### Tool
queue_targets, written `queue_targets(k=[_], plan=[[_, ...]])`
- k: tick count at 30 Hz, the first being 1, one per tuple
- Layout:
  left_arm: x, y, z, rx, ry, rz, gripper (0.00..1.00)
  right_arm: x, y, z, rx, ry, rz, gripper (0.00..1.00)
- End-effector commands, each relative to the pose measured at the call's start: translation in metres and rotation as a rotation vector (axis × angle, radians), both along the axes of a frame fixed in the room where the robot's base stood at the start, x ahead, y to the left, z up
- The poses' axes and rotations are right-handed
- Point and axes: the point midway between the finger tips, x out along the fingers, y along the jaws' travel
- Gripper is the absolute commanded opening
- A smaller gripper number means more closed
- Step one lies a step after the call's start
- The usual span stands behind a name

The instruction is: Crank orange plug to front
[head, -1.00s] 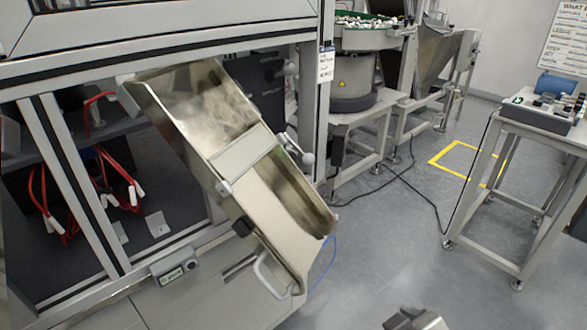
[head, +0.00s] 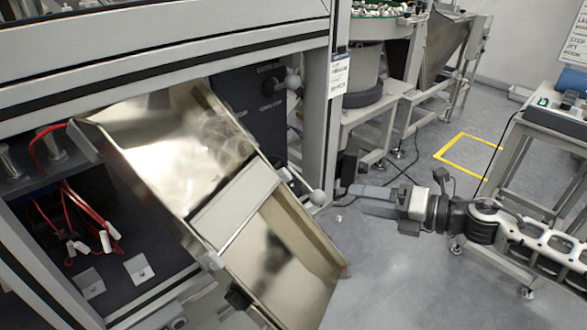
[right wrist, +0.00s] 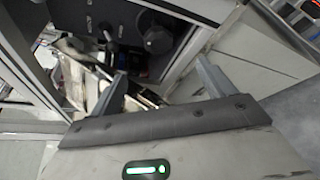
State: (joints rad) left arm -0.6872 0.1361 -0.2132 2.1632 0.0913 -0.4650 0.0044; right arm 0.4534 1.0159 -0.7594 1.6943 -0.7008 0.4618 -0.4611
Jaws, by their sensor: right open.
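I make out no orange plug in either view. Two grey ball-ended levers are on the machine's right side: an upper one (head: 293,81) on the dark panel and a lower one (head: 318,197) beside the metal chute (head: 235,205). My right gripper (head: 355,201) comes in from the right, open and empty, its fingers pointing left toward the lower lever, apart from it in the picture. In the right wrist view, the open fingers (right wrist: 160,85) frame the machine's opening, with a dark panel (right wrist: 125,25) and round knob (right wrist: 157,40) beyond. My left gripper is not in view.
The tilted chute sticks out of the machine frame (head: 335,100) near my right gripper. Red hoses (head: 80,210) lie inside the cabinet. A feeder bowl (head: 385,25) stands behind and a bench (head: 545,125) at the right. The grey floor between is mostly clear.

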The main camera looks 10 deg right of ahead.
Motion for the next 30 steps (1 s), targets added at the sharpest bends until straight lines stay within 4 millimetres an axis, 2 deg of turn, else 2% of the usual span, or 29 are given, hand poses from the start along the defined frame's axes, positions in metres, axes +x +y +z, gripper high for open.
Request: queue_targets(k=[5, 22, 30], plan=[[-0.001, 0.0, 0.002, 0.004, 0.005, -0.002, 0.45, 0.008, 0.012, -0.002, -0.004, -0.001, 0.009, 0.82], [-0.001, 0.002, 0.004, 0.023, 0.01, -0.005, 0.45, 0.073, 0.106, -0.028, -0.001, 0.0, 0.008, 0.82], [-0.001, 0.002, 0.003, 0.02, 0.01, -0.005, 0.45, 0.087, 0.126, -0.034, -0.003, 0.0, 0.006, 0.82]])
